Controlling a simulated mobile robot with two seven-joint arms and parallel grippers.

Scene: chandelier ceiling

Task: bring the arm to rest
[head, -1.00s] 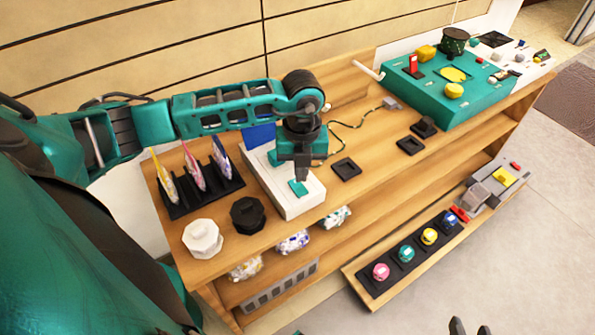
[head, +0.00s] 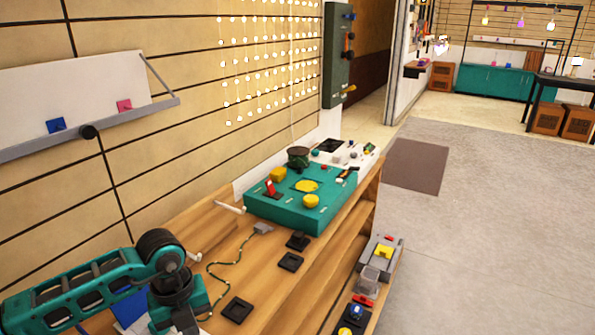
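My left arm comes in from the lower left over the wooden workbench (head: 213,222). My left gripper (head: 188,325) points down at the bottom edge of the view, above the near end of the bench. Its fingertips are cut off or hidden, so I cannot tell whether it is open or shut. My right gripper is not in view.
A teal box (head: 275,211) with yellow parts stands on the bench. Black square pads (head: 237,309) and a cable (head: 222,264) lie nearer. A low shelf (head: 377,310) holds small items at the right.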

